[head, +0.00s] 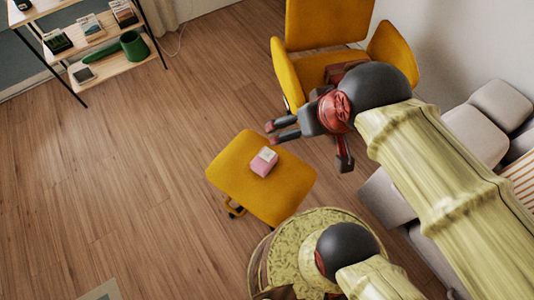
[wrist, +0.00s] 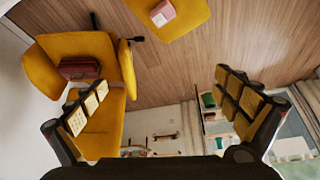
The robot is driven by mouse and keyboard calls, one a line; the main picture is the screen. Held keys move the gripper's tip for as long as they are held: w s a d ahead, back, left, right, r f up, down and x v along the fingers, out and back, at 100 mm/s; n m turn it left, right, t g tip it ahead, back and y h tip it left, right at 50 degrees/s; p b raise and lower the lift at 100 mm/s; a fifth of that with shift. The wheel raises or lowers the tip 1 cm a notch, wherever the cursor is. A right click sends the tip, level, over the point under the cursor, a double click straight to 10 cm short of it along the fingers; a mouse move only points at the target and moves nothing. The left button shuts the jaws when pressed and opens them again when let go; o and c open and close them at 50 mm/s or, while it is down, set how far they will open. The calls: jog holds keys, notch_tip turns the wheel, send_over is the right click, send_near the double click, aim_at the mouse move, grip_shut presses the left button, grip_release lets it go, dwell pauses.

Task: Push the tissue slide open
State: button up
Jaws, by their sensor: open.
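A small pink box with a white top, which looks like the tissue slide (head: 264,162), sits on the yellow ottoman (head: 240,190) in the head view. It also shows at the top of the wrist view (wrist: 163,13), near the edge of the ottoman (wrist: 190,22). Whether its slide is open or shut is too small to tell. My gripper (head: 272,132) is open and empty, above and just beyond the box in the head view, apart from it. In the wrist view its two padded fingers (wrist: 165,108) stand wide apart with nothing between them.
A yellow armchair (head: 325,30) stands behind my gripper, with a dark red item (wrist: 80,68) on its seat. Shelves (head: 95,40) stand far left; wooden floor there is clear.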

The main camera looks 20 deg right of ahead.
jog(key=shift+c, duration=0.9)
